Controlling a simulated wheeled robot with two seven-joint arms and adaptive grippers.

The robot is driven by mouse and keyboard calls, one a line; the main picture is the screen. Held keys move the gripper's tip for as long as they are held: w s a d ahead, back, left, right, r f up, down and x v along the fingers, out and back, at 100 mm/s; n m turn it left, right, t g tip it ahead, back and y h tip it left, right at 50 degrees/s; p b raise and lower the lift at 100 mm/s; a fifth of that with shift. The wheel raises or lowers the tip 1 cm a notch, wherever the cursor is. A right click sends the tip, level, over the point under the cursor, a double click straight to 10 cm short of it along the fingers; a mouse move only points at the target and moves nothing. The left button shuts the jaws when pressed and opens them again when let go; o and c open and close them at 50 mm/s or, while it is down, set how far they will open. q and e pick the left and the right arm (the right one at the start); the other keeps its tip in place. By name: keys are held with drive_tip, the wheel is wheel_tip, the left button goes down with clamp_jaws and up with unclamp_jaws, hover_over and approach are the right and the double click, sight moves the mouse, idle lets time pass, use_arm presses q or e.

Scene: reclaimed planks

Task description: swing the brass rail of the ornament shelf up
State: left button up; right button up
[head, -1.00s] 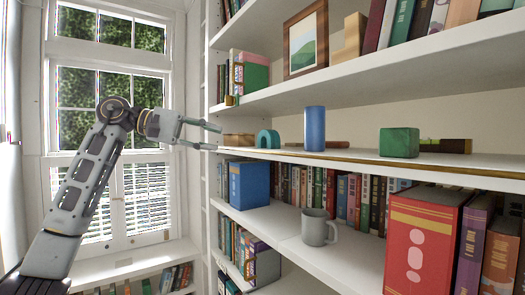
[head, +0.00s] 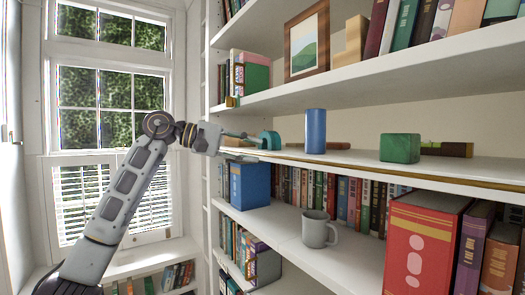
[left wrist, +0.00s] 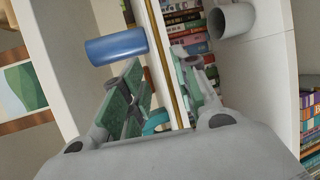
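The brass rail (head: 400,175) lies low along the front edge of the white ornament shelf (head: 468,167). In the left wrist view the rail (left wrist: 175,75) runs lengthwise between my spread fingers. My left gripper (head: 250,146) is at the shelf's left end, open; its fingers (left wrist: 163,68) are on either side of the rail and shelf edge, with no grip visible. On the shelf stand a teal arch (head: 270,139) by the fingers, a blue cylinder (head: 315,131) and a green cube (head: 400,148). My right gripper is not in view.
The shelf below holds a row of books, a blue box (head: 250,185), a grey mug (head: 317,230) and a large red book (head: 422,245). The shelf above holds a framed picture (head: 307,43) and books. Open air lies in front of the rail's right part.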

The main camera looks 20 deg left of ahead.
sight(267, 156)
use_arm(q)
drive_tip(key=x, duration=0.3)
drive_tip(key=shift+w+d+f+p, duration=0.1)
drive_tip(key=shift+w+d+p, duration=0.1)
drive_tip(key=shift+d+p, duration=0.15)
drive_tip(key=shift+c, duration=0.3)
